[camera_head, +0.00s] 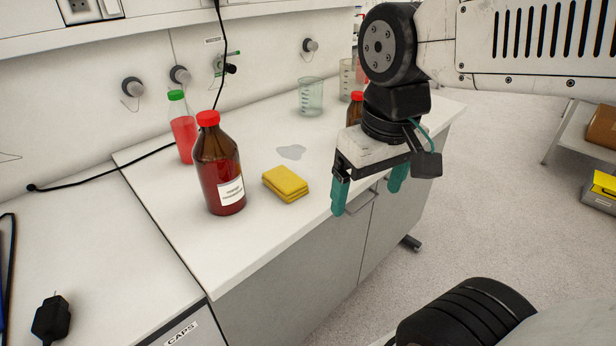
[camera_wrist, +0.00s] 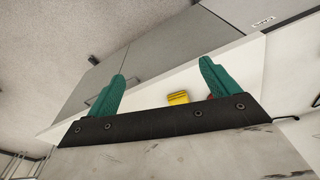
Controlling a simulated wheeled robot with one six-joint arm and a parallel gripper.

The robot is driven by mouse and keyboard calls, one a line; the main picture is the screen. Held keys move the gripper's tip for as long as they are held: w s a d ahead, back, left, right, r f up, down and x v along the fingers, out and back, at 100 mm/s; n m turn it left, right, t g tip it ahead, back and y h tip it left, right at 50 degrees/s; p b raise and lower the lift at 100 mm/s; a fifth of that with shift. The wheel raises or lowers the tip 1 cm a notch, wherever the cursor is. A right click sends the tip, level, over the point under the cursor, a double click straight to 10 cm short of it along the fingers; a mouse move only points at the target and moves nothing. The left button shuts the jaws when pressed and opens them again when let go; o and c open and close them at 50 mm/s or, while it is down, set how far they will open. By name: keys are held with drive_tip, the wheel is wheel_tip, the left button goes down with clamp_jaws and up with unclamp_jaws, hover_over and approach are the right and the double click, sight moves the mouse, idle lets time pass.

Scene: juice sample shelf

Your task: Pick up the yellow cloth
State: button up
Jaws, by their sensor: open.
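The yellow cloth (camera_head: 286,183) lies folded on the white bench top, near its front edge, just right of a large brown bottle. It also shows in the wrist view (camera_wrist: 178,98), small, between my fingers and beyond the gripper's dark bar. My gripper (camera_head: 369,190) has two green fingers spread apart, with nothing between them. It hangs to the right of the cloth, by the bench's front edge, apart from it. In the wrist view both fingers of my gripper (camera_wrist: 162,80) are wide apart.
A large brown bottle (camera_head: 219,170) with a red cap stands close left of the cloth. A green-capped bottle of red liquid (camera_head: 183,130) stands behind it. A clear puddle (camera_head: 291,152) lies behind the cloth. A beaker (camera_head: 311,97) and a small brown bottle (camera_head: 355,110) stand farther back.

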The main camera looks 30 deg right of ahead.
drive_tip(key=w+a+n, duration=0.1)
drive_tip(key=w, duration=1.1)
drive_tip(key=n, duration=0.1)
approach(285, 178)
drive_tip(key=shift+d+f, duration=0.1)
drive_tip(key=shift+f, duration=0.45)
drive_tip(key=f, duration=0.6)
drive_tip(key=shift+w+f, duration=0.2)
drive_tip(key=shift+w, duration=0.2)
drive_tip(key=shift+w+f, duration=0.1)
drive_tip(key=shift+f, duration=0.4)
drive_tip(key=c, duration=1.1)
